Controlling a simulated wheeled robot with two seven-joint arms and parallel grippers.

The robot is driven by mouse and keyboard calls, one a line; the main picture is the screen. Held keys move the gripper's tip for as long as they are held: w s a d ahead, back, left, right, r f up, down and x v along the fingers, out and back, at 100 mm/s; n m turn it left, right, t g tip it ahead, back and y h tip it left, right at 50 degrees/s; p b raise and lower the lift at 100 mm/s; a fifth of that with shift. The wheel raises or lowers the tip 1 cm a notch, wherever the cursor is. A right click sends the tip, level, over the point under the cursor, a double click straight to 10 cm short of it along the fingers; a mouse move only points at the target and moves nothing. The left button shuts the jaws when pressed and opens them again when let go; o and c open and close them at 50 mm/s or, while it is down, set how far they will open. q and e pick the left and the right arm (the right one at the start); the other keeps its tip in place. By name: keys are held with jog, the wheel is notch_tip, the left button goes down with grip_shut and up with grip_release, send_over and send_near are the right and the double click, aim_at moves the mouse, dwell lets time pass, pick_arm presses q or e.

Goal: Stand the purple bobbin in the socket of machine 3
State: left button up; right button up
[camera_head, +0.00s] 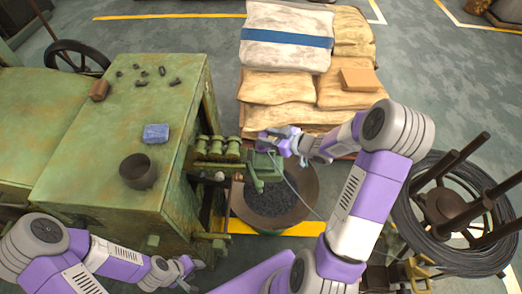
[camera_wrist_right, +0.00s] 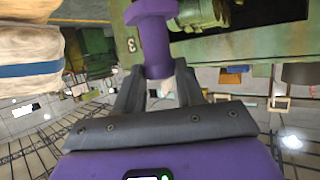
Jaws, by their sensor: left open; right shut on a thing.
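The purple bobbin (camera_wrist_right: 154,40) is between the fingers of my right gripper (camera_wrist_right: 158,88) in the right wrist view, with its flanged end beyond the fingertips. In the head view my right gripper (camera_head: 278,140) is beside the green rollers at the machine's right side; the bobbin is not clear there. A green machine part marked 3 (camera_wrist_right: 131,45) is close behind the bobbin. The green machine (camera_head: 110,110) fills the left of the head view. I cannot make out the socket. My left gripper (camera_head: 187,268) is open and empty at the lower left, near the machine's front.
A dark cup (camera_head: 138,171), a blue block (camera_head: 156,134) and several small dark pieces lie on the machine top. A round bin of dark bits (camera_head: 310,190) stands below my right gripper. Sacks (camera_head: 285,50) are stacked behind. A wire coil (camera_head: 430,245) is at right.

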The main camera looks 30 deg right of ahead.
aim_at(268, 150)
jog(key=f, duration=0.3)
jog(key=f+b, duration=0.1)
jog(key=shift+s+f, duration=0.2)
jog(key=shift+s, duration=0.05)
jog(key=shift+w+f+b, duration=0.1)
jog(key=shift+f+b, duration=0.55)
jog(key=shift+f, duration=1.25)
jog(key=shift+f, duration=0.25)
jog(key=o, duration=1.1)
jog(key=shift+r, duration=0.1)
